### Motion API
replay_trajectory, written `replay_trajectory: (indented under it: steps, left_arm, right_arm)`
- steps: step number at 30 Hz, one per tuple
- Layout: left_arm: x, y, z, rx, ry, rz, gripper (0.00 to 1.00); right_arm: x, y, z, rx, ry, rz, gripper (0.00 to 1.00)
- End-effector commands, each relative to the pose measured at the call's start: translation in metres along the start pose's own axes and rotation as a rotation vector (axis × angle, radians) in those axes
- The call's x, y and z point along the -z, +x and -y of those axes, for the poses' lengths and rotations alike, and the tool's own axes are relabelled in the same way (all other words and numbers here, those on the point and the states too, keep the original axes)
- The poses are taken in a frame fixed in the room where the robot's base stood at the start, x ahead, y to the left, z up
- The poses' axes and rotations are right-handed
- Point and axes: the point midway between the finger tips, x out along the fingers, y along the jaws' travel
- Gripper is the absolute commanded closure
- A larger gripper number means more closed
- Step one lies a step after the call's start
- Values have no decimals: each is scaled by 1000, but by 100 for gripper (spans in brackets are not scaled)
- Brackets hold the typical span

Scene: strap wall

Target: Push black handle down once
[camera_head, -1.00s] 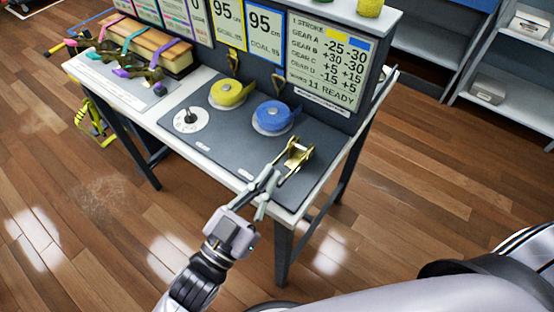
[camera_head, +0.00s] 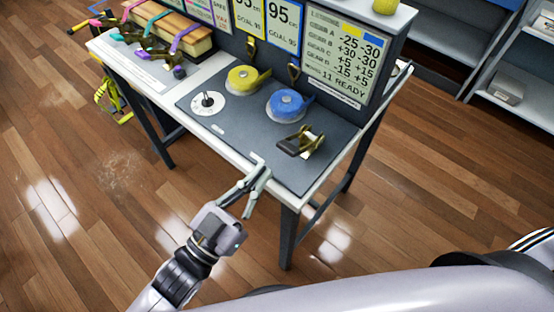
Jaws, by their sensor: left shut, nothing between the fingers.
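A brass ratchet (camera_head: 306,140) sits near the right front of the dark panel on the workbench. Its black handle (camera_head: 287,147) points left, toward the front edge, and lies low near the panel. My left gripper (camera_head: 258,166) is shut and empty. It is at the bench's front edge, to the lower left of the black handle and apart from it in the picture. My right gripper is not in view.
Yellow (camera_head: 243,77) and blue (camera_head: 286,104) strap rolls lie behind the ratchet. A white dial (camera_head: 208,103) with a black knob is at the panel's left. A sign board (camera_head: 345,52) stands behind. The wooden floor (camera_head: 110,230) before the bench is clear.

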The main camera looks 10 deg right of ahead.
Motion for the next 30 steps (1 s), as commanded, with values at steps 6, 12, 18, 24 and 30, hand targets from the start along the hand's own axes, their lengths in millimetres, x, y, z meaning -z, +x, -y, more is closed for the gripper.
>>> replay_trajectory:
  steps: [6, 12, 18, 24, 30]
  left_arm:
    - [0, -34, 0, 1, -1, 1, 100]
    - [3, -42, 0, 0, -1, -3, 100]
    - [4, -42, 0, 0, 0, -3, 100]
    - [3, -42, 0, 0, 0, -3, 100]
    - [3, -42, 0, 0, 0, -3, 100]
  right_arm:
    - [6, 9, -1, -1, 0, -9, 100]
    - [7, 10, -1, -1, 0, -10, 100]
    - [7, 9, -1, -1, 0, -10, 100]
    - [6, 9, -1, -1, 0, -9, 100]
    - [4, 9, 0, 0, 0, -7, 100]
